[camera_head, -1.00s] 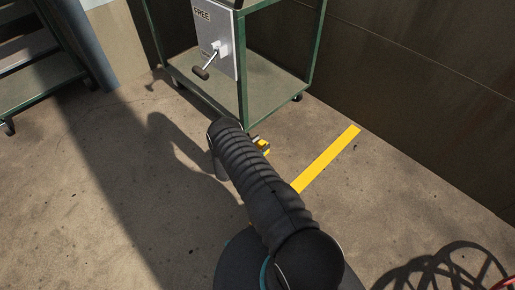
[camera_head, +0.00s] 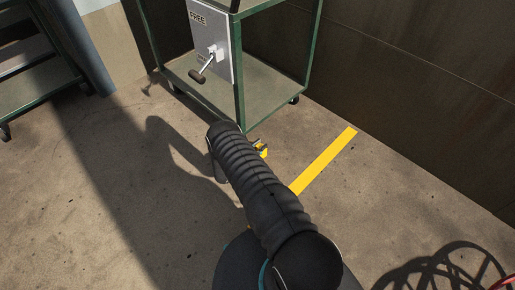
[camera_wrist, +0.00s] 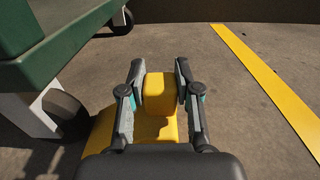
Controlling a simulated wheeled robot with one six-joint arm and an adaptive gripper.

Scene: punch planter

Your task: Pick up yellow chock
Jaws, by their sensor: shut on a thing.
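The yellow chock (camera_wrist: 159,94) is in the middle of the wrist view, a block with a raised upper part and a wider lower part. My gripper (camera_wrist: 160,72) has a finger on each side of the raised part and is shut on it. The lower part spreads out to the left, near a cart wheel. In the head view only a small piece of the chock (camera_head: 262,152) shows beside my arm. My arm hides the rest of it, and most of my gripper. I cannot tell whether the chock touches the floor.
A green cart (camera_head: 240,95) with a grey panel and a crank handle (camera_head: 198,75) stands just beyond. Its wheel (camera_wrist: 66,112) is close left of the chock. A yellow floor stripe (camera_head: 322,163) lies to the right, with clear concrete around it. A dark wall (camera_head: 410,80) runs behind.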

